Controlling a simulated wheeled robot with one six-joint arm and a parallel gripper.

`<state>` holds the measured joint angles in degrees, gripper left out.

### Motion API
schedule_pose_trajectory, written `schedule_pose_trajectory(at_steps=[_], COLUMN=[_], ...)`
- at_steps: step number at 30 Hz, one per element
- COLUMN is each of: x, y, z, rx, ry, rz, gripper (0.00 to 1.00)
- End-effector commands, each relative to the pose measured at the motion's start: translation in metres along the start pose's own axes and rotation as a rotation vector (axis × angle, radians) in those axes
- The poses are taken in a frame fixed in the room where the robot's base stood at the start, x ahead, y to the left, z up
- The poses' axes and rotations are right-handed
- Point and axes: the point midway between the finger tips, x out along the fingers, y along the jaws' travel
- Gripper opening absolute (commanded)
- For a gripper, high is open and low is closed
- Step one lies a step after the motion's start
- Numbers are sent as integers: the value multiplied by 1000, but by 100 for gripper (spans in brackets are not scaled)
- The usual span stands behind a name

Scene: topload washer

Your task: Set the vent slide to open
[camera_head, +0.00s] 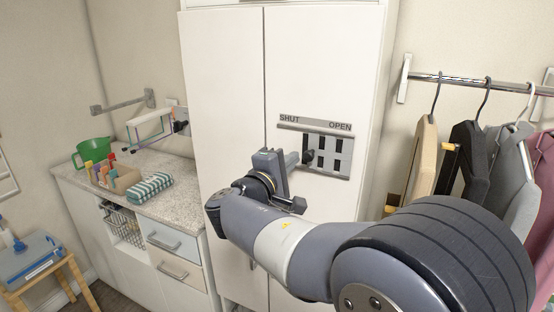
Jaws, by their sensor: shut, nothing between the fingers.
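The vent slide (344,160) is a grey metal panel with several dark openings, set in the right door of the white cabinet. A label strip above it reads SHUT at the left and OPEN at the right. A small dark knob (308,157) shows at the left part of the vent. My gripper (299,160) is shut and empty, right at the knob's left side. I cannot tell whether it touches the knob. My gripper and wrist hide the area just left of the vent.
The white cabinet (222,80) fills the middle. Hanging clothes (468,165) on a rail (460,82) stand at the right. A counter (184,198) at the left holds a green jug (93,151), a box of bottles (120,183) and a striped pouch (151,186).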

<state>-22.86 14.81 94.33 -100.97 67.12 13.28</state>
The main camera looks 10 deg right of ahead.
Motion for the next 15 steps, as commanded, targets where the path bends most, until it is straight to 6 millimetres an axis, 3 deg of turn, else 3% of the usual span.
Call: schedule_pose_trajectory(at_steps=[15], x=[1], y=[-3], z=[6], rx=[2], ry=[0], rz=[0], gripper=[0])
